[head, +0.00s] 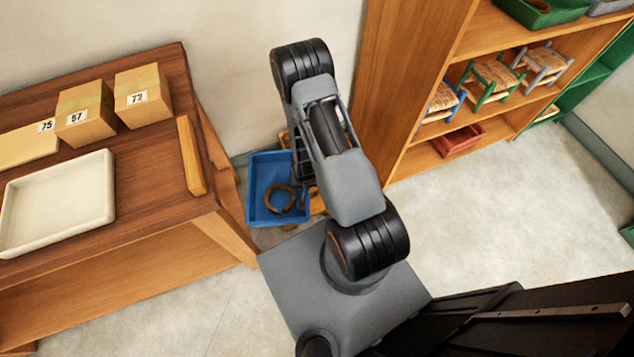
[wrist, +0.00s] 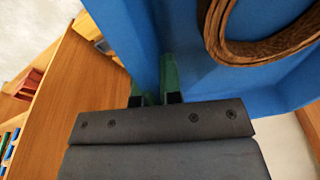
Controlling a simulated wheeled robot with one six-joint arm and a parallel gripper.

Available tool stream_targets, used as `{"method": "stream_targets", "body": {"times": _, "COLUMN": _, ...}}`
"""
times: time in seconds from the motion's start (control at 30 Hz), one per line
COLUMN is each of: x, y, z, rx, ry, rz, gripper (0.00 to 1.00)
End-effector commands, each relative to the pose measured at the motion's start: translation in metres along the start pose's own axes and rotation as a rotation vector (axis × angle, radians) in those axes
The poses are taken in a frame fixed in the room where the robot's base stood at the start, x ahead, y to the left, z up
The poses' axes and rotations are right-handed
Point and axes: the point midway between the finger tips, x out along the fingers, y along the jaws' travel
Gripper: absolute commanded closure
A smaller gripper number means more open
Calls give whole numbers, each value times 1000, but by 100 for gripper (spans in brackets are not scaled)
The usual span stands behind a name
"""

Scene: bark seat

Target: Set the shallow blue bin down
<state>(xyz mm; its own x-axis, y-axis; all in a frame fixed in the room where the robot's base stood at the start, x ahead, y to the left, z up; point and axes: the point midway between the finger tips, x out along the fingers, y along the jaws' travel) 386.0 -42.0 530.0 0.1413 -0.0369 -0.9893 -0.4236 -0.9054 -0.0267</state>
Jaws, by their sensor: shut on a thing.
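The shallow blue bin (head: 256,206) is at the middle of the head view, between the table's right end and the tall shelf. A brown ring (head: 281,197) lies in it. My arm covers the bin's right side in the head view. In the wrist view the blue bin (wrist: 190,20) fills the upper part, with the brown ring (wrist: 262,48) inside. My gripper (wrist: 156,88) is shut on the bin's wall there. I cannot tell whether the bin's underside touches anything.
The wooden table (head: 130,205) at left carries a cream tray (head: 60,195) and numbered boxes (head: 85,113). The wooden shelf (head: 415,80) holds small stools and a red bin (head: 458,141). An orange-brown wooden piece (head: 317,203) shows beside the bin. Floor (head: 500,220) at right is clear.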

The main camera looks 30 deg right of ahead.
Motion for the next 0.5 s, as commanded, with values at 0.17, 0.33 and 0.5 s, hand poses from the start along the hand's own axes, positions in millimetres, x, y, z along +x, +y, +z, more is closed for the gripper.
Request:
{"method": "stream_targets", "body": {"times": 0.17, "x": 71, "y": 29, "z": 16, "rx": 265, "ry": 5, "rz": 26, "gripper": 100}}
{"method": "stream_targets", "body": {"times": 0.33, "x": 120, "y": 57, "z": 29, "rx": 523, "ry": 14, "rz": 55, "gripper": 100}}
{"method": "stream_targets", "body": {"times": 0.5, "x": 166, "y": 85, "z": 44, "rx": 774, "ry": 27, "rz": 85, "gripper": 100}}
